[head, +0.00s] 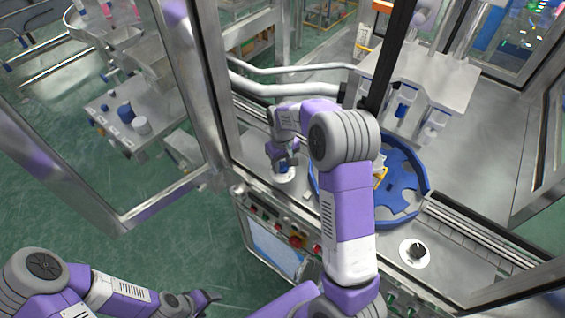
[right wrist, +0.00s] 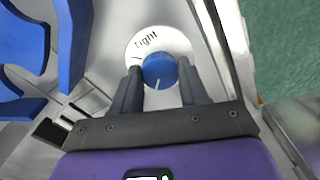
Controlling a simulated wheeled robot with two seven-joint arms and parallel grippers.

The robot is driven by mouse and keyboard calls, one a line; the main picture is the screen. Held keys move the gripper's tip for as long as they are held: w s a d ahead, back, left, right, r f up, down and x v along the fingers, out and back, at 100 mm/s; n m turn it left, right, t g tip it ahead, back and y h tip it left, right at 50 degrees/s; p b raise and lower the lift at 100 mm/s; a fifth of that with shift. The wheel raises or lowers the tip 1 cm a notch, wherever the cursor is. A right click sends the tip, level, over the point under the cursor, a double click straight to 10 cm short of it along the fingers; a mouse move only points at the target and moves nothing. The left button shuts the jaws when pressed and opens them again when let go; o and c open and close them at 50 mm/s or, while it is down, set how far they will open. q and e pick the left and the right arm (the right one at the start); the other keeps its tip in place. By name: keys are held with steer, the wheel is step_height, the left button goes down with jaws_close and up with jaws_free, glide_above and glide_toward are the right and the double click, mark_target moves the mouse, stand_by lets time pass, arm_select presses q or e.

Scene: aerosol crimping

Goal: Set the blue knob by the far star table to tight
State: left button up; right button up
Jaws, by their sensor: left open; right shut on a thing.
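The blue knob (right wrist: 160,70) sits on a round white dial plate (right wrist: 170,40) marked "tight" along its upper edge in the right wrist view. The knob's white line points down toward my gripper, away from the word. In the head view the knob (head: 285,169) is mostly hidden under my right gripper (head: 284,160). My right gripper (right wrist: 161,88) has a finger on each side of the knob and is shut on it. The blue star table (head: 409,203) is right of it. My left gripper (head: 207,297) is open and empty, low at the left.
A black knob (head: 416,251) on a white plate is at the front right of the machine. A control panel with red buttons (head: 296,242) is on the front side. An open framed door (head: 130,212) stands at the left. Metal posts and rails surround the star table.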

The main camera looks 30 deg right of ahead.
mark_target(282, 166)
steer(key=m+p, duration=0.1)
steer(key=m, duration=0.3)
steer(key=shift+r+m, duration=0.1)
steer(key=shift+m, duration=0.2)
steer(key=m+p, duration=0.1)
steer(key=m, duration=0.3)
steer(key=m+p, duration=0.1)
steer(key=m, duration=0.3)
steer(key=shift+m+p, duration=0.35)
steer(key=shift+m, duration=0.05)
steer(key=shift+w+m+p, duration=0.1)
steer(key=shift+m+p, duration=0.6)
steer(key=shift+m, duration=1.2)
steer(key=o, duration=1.1)
steer(key=shift+c, duration=0.2)
step_height(282, 166, up, 8)
steer(key=shift+f, duration=0.25)
